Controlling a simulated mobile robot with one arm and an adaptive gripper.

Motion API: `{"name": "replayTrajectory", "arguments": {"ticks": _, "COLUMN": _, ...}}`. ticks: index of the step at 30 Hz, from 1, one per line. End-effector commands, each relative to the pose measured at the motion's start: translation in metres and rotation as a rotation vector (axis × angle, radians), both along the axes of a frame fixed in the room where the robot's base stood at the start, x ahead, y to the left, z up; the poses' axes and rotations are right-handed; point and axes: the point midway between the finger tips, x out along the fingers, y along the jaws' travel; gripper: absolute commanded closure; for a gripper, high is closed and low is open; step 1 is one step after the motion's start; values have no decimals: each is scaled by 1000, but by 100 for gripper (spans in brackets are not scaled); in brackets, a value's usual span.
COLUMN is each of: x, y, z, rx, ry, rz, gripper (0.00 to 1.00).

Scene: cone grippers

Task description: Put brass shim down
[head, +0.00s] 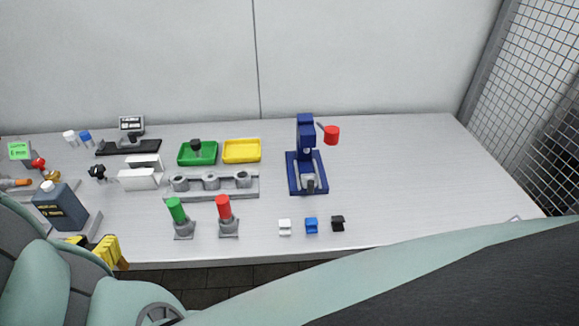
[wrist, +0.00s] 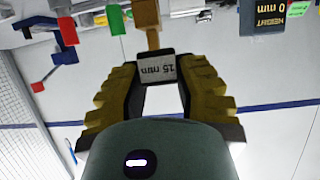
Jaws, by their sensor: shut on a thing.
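My gripper (wrist: 156,75), with yellow ribbed fingers, is shut on a piece with a pale face reading "15 mm". A brass-coloured bar (wrist: 147,22), which looks like the brass shim, extends from that piece beyond the fingertips. In the head view my gripper (head: 106,251) shows only in part at the lower left, by the table's front edge. A dark bottle-like block with yellow lettering (head: 62,208) stands just beyond the gripper. It also shows at the top right of the wrist view (wrist: 262,18).
Left side: a green display (head: 19,150), small red and brass parts, and a white block (head: 140,178). The table's right part is clear.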

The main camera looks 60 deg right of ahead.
Motion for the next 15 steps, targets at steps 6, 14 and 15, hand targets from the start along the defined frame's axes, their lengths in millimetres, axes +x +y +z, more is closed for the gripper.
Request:
{"name": "replayTrajectory", "arguments": {"ticks": 6, "x": 3, "y": -4, "z": -3, "rx": 0, "ry": 3, "rz": 1, "gripper": 100}}
{"name": "replayTrajectory", "arguments": {"ticks": 14, "x": 24, "y": -22, "z": -6, "rx": 1, "ry": 0, "rz": -4, "gripper": 100}}
{"name": "replayTrajectory", "arguments": {"ticks": 15, "x": 28, "y": -25, "z": -7, "rx": 2, "ry": 0, "rz": -5, "gripper": 100}}
